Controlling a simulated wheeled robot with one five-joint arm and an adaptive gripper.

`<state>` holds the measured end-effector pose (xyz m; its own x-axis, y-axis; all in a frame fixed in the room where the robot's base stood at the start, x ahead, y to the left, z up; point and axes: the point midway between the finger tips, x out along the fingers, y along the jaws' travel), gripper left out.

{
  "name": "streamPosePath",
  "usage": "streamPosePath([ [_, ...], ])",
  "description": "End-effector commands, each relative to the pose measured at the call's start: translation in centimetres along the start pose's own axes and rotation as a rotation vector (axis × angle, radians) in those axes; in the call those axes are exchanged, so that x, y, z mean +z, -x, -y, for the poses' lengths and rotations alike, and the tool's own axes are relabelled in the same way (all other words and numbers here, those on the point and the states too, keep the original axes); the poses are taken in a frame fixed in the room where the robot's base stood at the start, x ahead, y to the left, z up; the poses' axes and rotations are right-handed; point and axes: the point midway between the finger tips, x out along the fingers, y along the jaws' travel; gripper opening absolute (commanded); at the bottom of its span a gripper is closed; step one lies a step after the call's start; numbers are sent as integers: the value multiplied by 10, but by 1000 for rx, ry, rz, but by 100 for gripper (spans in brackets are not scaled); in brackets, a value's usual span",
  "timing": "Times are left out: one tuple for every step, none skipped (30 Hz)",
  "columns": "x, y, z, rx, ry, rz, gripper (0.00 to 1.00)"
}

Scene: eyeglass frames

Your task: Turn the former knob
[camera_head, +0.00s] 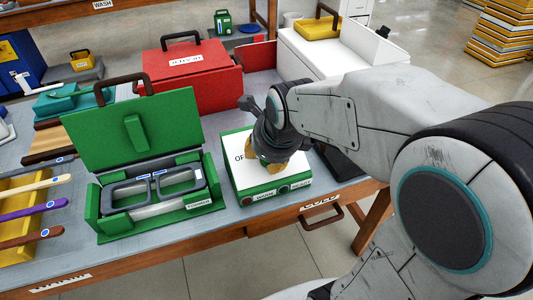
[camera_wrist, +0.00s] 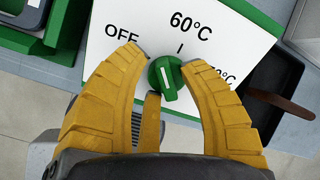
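The green knob (camera_wrist: 166,78) sits on the white dial face (camera_wrist: 100,45), which is marked OFF, 60°C and a partly hidden higher temperature. Its white pointer line runs nearly upright, leaning a little toward upper left. My gripper (camera_wrist: 166,60) is over the dial, with yellow fingers on both sides of the knob and a third finger below it. I cannot tell whether they press on it. In the head view my gripper (camera_head: 268,167) hides the knob. The dial tops a green box (camera_head: 243,200) with small indicators on its front. The open green former (camera_head: 130,140) stands to the left.
A dark eyeglass frame (camera_head: 152,186) lies in the former. A red case (camera_head: 190,85) and a white machine (camera_head: 305,55) stand behind. A dark tray (camera_wrist: 272,92) is right of the dial. Colored-handled tools (camera_head: 40,208) lie at far left.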

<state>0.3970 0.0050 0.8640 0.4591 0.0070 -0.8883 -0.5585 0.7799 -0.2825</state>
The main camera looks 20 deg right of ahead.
Motion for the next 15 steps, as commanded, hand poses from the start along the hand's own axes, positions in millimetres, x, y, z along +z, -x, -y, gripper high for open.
streamPosePath([
  [0,0,0,0,0,0,31],
  [0,0,0,0,0,0,29],
  [0,0,0,0,0,0,25],
  [0,0,0,0,0,0,22],
  [0,0,0,0,0,0,20],
  [0,0,0,0,0,0,16],
  [0,0,0,0,0,0,14],
  [0,0,0,0,0,0,11],
  [0,0,0,1,0,-1,7],
  [0,0,0,1,0,-1,5],
  [0,0,0,1,0,-1,2],
  [0,0,0,1,0,-1,0],
  [0,0,0,1,0,-1,0],
  [0,0,0,1,0,-1,0],
  [0,0,0,1,0,-1,0],
])
